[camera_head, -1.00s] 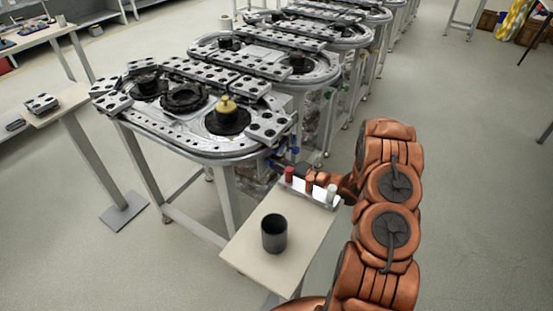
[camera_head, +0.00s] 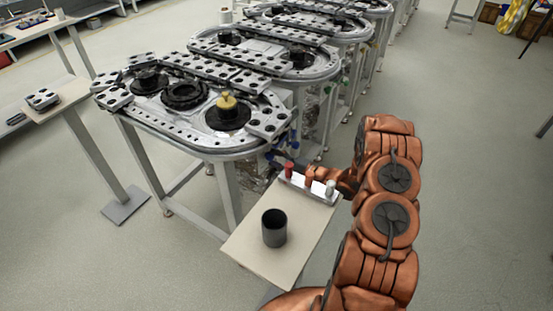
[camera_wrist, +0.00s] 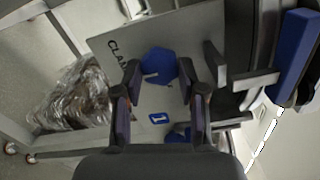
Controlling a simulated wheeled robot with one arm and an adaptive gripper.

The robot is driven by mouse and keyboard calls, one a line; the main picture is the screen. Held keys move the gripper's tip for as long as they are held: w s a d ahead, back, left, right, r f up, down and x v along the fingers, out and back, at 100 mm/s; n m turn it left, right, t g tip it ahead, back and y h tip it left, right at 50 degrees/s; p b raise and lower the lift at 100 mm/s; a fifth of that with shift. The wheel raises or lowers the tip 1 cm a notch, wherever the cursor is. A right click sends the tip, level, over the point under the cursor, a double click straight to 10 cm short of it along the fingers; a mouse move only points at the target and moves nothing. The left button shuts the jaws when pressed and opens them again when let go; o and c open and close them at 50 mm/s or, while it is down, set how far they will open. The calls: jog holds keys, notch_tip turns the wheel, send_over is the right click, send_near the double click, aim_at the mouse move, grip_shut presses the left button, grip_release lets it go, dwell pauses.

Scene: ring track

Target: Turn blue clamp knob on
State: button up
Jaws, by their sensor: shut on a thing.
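The blue clamp knob (camera_wrist: 160,66) shows in the wrist view as a rounded, faceted blue piece on a grey plate (camera_wrist: 100,45) with letters beginning "CLAM" and a blue label "1" (camera_wrist: 156,118). My gripper (camera_wrist: 162,76) has its two fingers on either side of the knob and is shut on it. The knob's turned position is hard to read. In the head view my gripper (camera_head: 283,162) is small and dark, at the near right corner of the ring track (camera_head: 210,150), and the knob cannot be told apart there.
A small side table (camera_head: 260,260) holds a dark cup (camera_head: 274,228) and a white rack (camera_head: 308,187) with red and white pieces, close below my arm. A long blue part (camera_wrist: 296,55) is at the right in the wrist view. Floor on the right is open.

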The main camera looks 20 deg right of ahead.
jog(key=o, duration=1.1)
jog(key=shift+o, duration=0.2)
jog(key=v, duration=1.2)
jog(key=shift+w, duration=0.1)
